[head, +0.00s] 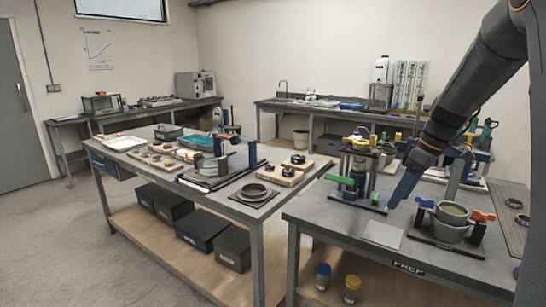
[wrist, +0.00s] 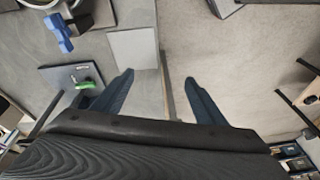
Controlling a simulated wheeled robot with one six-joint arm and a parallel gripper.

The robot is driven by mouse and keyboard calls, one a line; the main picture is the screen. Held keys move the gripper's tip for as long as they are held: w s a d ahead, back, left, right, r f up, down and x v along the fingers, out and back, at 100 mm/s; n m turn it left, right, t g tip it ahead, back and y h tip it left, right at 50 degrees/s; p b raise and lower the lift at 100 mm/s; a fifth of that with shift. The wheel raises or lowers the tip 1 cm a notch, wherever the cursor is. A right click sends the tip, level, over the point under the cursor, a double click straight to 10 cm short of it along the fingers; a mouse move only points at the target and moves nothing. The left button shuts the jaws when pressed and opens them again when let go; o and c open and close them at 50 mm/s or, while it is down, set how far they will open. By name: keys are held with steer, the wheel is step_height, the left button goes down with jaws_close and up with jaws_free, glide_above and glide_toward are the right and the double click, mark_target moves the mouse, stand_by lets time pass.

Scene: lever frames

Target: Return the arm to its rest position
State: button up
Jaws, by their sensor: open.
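My arm (head: 478,85) reaches in from the upper right of the head view and slopes down to the left. My gripper shows in the head view as a dark blue finger (head: 404,188) over the right bench, beside the lever frame (head: 358,175) with a green handle. In the wrist view my gripper (wrist: 158,82) has its two blue fingers spread apart, with nothing between them. Below them lie the bench edge and the floor. The fingers look clear of the bench, but the exact height cannot be told.
A pale square plate (head: 382,234) lies near the bench's front edge. A grey bowl fixture (head: 452,222) with blue and orange levers stands to the right. The left bench (head: 220,212) carries trays and small fixtures. Bare floor (head: 50,240) lies at far left.

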steer(key=s+a+f+m+h+b, duration=0.1)
steer(key=s+a+f+m+b, duration=0.1)
steer(key=s+a+f, duration=0.3)
steer(key=s+a+f+m+g+h+b, duration=0.1)
steer(key=s+a+f+m+b, duration=0.2)
steer(key=s, duration=0.9)
steer(key=s+a+f+m+h+b, duration=0.1)
steer(key=s+a+f+m+b, duration=0.1)
steer(key=s+a+f, duration=0.6)
steer(key=shift+s+a+f+m+g, duration=0.15)
steer(key=shift+a+f+m+g, duration=0.15)
steer(key=shift+a+f+m, duration=0.35)
steer(key=shift+d+r, duration=0.1)
steer(key=shift+d, duration=0.05)
